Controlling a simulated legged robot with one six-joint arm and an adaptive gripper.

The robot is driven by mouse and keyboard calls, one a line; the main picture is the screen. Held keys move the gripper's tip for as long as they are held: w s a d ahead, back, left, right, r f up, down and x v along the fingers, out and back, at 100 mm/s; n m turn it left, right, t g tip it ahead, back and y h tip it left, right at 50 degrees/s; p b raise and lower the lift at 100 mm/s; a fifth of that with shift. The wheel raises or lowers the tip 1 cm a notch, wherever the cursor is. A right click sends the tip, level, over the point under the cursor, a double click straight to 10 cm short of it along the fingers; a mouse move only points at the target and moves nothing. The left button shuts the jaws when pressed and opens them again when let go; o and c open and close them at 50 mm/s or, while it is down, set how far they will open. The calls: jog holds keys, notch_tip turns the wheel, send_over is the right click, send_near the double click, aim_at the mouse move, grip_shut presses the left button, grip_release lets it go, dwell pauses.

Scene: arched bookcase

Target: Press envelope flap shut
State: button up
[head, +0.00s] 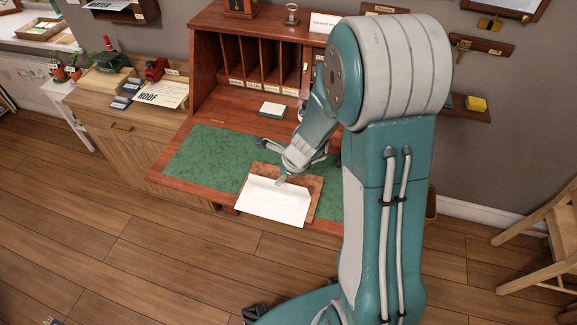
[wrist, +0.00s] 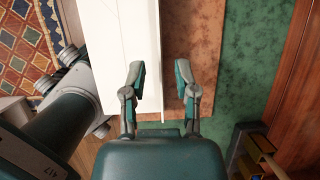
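The white envelope (head: 275,203) lies on a brown board (head: 314,198) at the front of the green desk surface. In the wrist view the envelope (wrist: 118,40) fills the upper middle, with a thin pale edge running down its right side between my fingers. I cannot tell whether that edge is the flap or how far it is raised. My gripper (head: 282,181) is over the envelope's far edge in the head view. In the wrist view my gripper (wrist: 160,80) has its two fingers apart, the left over the white paper, the right over the brown board (wrist: 194,35).
The red-brown desk has pigeonholes (head: 258,65) at the back. A small white-topped block (head: 272,110) stands on it. The green surface (head: 205,152) is clear to the left. A wooden cabinet (head: 150,135) stands left, and a wooden chair (head: 545,235) right.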

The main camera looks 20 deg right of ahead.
jog(key=v, duration=0.6)
jog(key=shift+r, duration=0.1)
jog(key=f+n+g+h, duration=0.1)
jog(key=f+n, duration=0.2)
jog(key=n, duration=0.9)
jog(key=w+a+f+n+g+h, duration=0.1)
jog(key=f+n, duration=0.2)
jog(key=n, duration=0.9)
jog(key=w+a+f+n+h, duration=0.1)
jog(key=f+n, duration=0.2)
jog(key=n, duration=0.8)
jog(key=shift+w+a+f+n+g+h, duration=0.15)
jog(key=shift+f+n+g+h, duration=0.1)
jog(key=shift+n+g+h, duration=0.15)
